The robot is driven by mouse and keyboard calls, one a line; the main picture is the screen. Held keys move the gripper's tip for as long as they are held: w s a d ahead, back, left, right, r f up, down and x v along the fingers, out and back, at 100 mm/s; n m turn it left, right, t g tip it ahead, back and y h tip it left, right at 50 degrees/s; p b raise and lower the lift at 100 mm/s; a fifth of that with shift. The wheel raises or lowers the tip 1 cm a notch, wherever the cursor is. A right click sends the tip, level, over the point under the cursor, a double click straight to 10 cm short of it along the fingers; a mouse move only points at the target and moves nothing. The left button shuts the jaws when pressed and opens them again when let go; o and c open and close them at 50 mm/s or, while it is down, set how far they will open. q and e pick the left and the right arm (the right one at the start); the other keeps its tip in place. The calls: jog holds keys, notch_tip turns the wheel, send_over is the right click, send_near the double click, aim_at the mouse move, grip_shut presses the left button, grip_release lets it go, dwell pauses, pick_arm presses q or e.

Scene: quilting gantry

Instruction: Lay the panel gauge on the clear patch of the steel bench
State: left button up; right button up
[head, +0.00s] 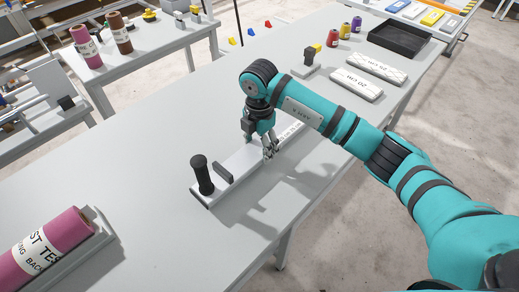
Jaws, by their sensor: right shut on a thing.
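The panel gauge (236,167) appears to be the long pale bar with an upright black knob handle and a dark grey fin at its near left end. It lies flat over the middle of the grey steel bench (150,165), pointing away to the right. My right gripper (270,155) comes down on it from above and is shut on it, past the fin. The arm hides part of its far end. I cannot tell whether its underside touches the bench or is slightly above it. My left gripper is not in view.
Two pale labelled bars (350,83) (375,67), a grey block with a yellow top (307,65), small spools (345,31) and a black tray (400,38) stand at the far right. A pink roll (45,245) lies front left. Bench left of the gauge is bare.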

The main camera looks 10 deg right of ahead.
jog(key=shift+w+f, duration=0.1)
jog(key=shift+f, duration=0.4)
notch_tip(320, 180, down, 2)
jog(key=shift+f+p, duration=0.1)
jog(key=shift+p, duration=0.55)
jog(key=shift+f, duration=0.1)
jog(key=o, duration=1.7)
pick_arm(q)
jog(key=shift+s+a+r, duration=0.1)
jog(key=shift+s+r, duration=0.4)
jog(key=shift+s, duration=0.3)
pick_arm(e)
jog(key=shift+r, duration=0.2)
notch_tip(320, 180, up, 10)
jog(key=b, duration=0.2)
jog(key=shift+r+b, duration=0.15)
jog(key=shift+b, duration=0.25)
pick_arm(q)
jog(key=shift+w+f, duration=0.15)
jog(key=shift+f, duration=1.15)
pick_arm(e)
jog(key=shift+r, duration=0.6)
